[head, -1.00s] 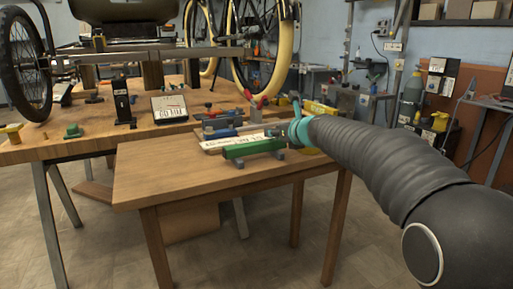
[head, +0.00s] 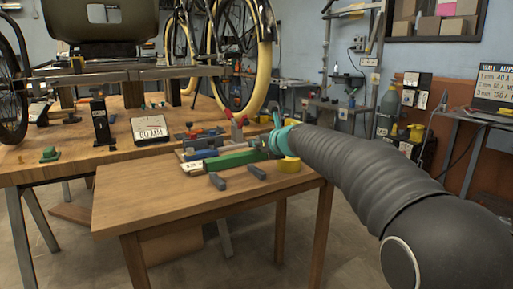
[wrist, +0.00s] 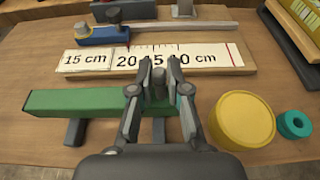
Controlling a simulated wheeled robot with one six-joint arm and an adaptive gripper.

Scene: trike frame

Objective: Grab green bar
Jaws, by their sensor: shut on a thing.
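The green bar (head: 232,160) is held near its right end by my gripper (head: 272,145), which is shut on it. In the wrist view the bar (wrist: 80,103) runs to the left from between the fingers of my gripper (wrist: 158,88). The fingers hide part of its right end. The bar looks raised clear of its two dark grey support blocks (head: 217,182), which show bare on the table in front of it in the head view.
A ruler board (wrist: 210,62) marked in cm and a blue caliper-like tool (wrist: 105,35) lie beyond the bar. A yellow cylinder (wrist: 242,118) and a teal ring (wrist: 294,124) stand to the right. The small table's (head: 150,200) front left is clear.

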